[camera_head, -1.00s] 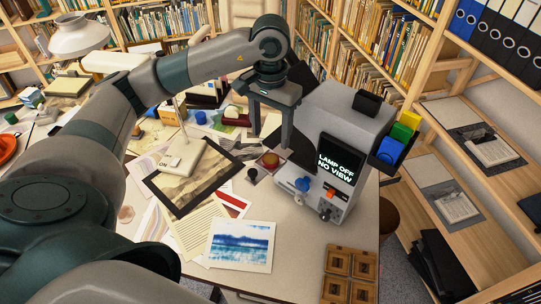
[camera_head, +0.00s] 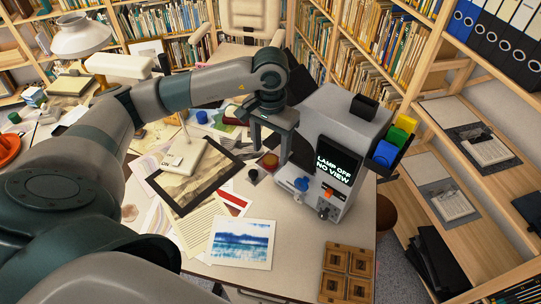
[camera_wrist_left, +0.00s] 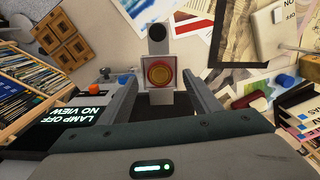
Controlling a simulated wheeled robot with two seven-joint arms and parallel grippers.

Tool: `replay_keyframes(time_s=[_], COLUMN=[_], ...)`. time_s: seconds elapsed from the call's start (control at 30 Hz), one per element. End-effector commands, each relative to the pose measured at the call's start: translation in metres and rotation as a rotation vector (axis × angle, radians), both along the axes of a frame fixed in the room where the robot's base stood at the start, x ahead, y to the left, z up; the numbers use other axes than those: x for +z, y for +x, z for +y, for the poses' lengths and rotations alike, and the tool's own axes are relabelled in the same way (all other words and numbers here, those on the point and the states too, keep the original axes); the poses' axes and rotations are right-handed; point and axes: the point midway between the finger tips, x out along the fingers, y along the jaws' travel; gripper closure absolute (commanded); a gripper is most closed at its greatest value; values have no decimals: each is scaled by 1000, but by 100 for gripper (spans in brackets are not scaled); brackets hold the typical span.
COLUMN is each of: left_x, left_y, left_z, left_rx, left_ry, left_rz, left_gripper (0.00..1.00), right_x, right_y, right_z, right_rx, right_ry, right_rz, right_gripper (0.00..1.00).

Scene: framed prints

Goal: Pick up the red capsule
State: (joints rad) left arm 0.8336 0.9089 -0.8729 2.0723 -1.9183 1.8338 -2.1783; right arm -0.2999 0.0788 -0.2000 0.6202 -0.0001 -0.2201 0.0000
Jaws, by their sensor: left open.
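A red capsule (camera_wrist_left: 159,72), round with an amber-gold rim, sits in a pale square holder in the left wrist view. In the head view the red capsule (camera_head: 269,161) shows on the table just left of the grey machine. My left gripper (camera_head: 270,151) is open above it, pointing down, with one finger on either side. In the left wrist view the open fingers (camera_wrist_left: 158,92) flank the capsule with gaps on both sides. Whether the fingertips are level with it, I cannot tell. My right gripper is not in view.
The grey machine (camera_head: 345,120) reading "LAMP OFF NO VIEW" stands close on the right. A black round knob (camera_wrist_left: 157,33) lies in line with the capsule. A framed print (camera_head: 190,190), loose papers and a blue picture (camera_head: 242,243) lie left and in front. Wooden frames (camera_head: 347,272) stand front right.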

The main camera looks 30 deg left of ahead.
Motion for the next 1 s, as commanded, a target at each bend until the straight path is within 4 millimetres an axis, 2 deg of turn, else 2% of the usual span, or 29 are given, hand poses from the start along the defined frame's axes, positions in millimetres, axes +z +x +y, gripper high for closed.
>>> replay_keyframes(time_s=[0.03,0.23,0.7,0.73,0.77,0.9,1.0], left_x=[-4,-19,-20,-20,-20,-20,-20], left_y=[0,0,1,1,1,1,1], left_z=[0,0,0,0,0,0,0], left_rx=[2,1,1,1,1,1,1], left_ry=[-2,-2,-2,-2,-2,-2,-2], left_rz=[3,-1,-2,-2,-2,-2,-2], left_gripper=[42,42,42,45,52,85,87], right_x=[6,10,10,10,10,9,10], right_y=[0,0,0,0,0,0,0], right_z=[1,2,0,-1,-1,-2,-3], right_rx=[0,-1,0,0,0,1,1], right_ry=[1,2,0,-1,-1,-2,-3], right_rz=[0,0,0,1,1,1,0], right_gripper=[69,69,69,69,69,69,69])
